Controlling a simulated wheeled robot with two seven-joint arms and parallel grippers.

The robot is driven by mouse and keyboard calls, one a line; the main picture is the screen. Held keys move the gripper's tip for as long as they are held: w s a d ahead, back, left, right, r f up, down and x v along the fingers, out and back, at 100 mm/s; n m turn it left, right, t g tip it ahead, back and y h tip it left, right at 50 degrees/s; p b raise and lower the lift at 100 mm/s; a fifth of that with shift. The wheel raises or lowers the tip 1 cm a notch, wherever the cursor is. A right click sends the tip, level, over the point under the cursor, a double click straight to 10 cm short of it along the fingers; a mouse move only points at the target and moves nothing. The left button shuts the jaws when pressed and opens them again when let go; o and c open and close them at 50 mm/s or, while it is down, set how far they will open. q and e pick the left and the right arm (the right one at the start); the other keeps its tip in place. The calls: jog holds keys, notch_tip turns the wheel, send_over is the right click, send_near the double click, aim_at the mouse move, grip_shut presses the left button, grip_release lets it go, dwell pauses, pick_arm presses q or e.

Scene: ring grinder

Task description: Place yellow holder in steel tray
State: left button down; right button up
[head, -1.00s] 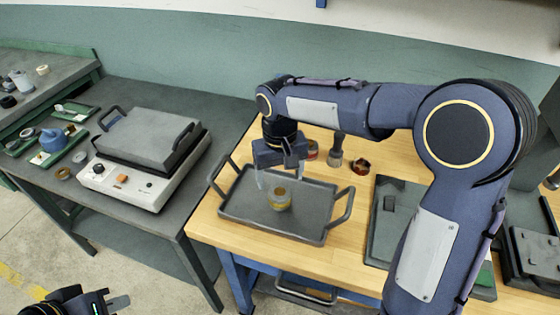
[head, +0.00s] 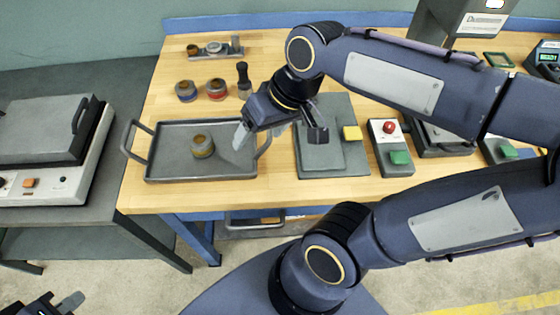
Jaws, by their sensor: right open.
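The yellow holder (head: 203,146), a short ring-like piece with a yellowish lower part, stands upright on the floor of the steel tray (head: 172,171), near its middle. The tray is dark grey with a raised handle at each end. My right gripper (head: 260,134) is open and empty. It is right of the holder, apart from it, over the tray's right end, and it partly hides the right handle. My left gripper (head: 68,302) shows only partly at the bottom left corner, far from the tray, and its jaw gap is unclear.
Behind the tray stand a blue-based ring piece (head: 186,91), a red-based one (head: 216,89) and a dark-handled tool (head: 243,80). A machine (head: 50,140) stands left.

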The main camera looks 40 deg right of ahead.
jog(key=s+f+t, duration=0.2)
jog(key=s+f, duration=0.1)
jog(key=s, duration=0.3)
jog(key=shift+s+a+f+m, duration=0.2)
jog(key=shift+a+f+m, duration=0.1)
jog(key=shift+m, duration=0.1)
jog(key=shift+r, duration=0.1)
dwell(0.6)
